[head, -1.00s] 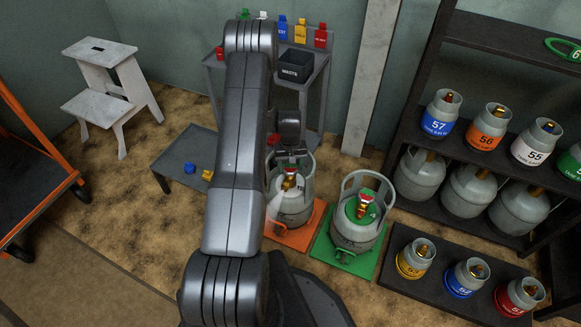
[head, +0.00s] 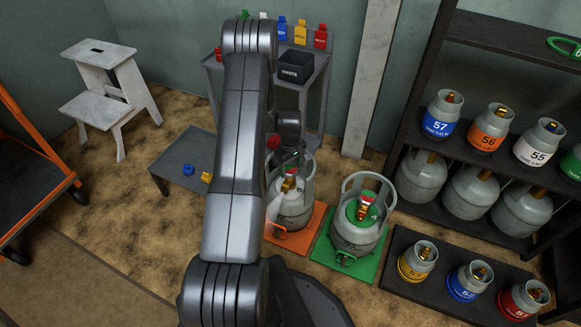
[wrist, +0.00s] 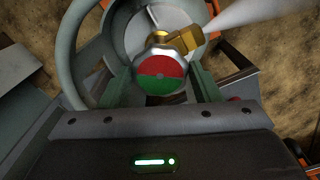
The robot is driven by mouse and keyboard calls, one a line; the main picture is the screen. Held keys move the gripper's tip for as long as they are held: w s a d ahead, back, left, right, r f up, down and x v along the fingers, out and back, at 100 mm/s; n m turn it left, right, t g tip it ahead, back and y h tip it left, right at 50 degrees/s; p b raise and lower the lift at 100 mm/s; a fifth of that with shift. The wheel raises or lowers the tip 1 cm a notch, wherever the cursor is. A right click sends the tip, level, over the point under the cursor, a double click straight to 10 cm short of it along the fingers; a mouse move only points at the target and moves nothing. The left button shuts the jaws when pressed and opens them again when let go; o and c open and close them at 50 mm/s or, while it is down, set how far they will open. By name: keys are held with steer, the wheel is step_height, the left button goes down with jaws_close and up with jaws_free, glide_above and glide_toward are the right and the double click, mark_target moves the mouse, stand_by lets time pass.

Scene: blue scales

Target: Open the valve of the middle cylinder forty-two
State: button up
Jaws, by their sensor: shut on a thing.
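A grey gas cylinder (head: 291,213) stands on an orange plate in the head view, partly hidden by my arm; no number is readable on it. Its brass valve (head: 289,184) faces up inside the collar. In the wrist view, the round valve knob (wrist: 160,72), half red and half green, sits between the fingers of my gripper (wrist: 159,84), which is shut on it. A whitish plume (wrist: 245,14) streams from the brass outlet (wrist: 184,39). A second grey cylinder (head: 357,226) with a green top and a red-and-white knob stands on a green plate to the right.
A dark shelf (head: 424,112) with several cylinders stands at the right, above a low dark stand (head: 402,240) with more cylinders. A low grey table (head: 178,158) holds blue and yellow pieces.

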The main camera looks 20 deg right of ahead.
mark_target(290, 169)
stand_by(0.3)
steer(key=o, duration=1)
step_height(290, 169, up, 14)
steer(key=p, duration=0.3)
steer(key=shift+p, duration=0.3)
steer(key=shift+f, duration=0.1)
step_height(290, 169, down, 14)
steer(key=b, duration=0.3)
steer(key=shift+b, duration=0.35)
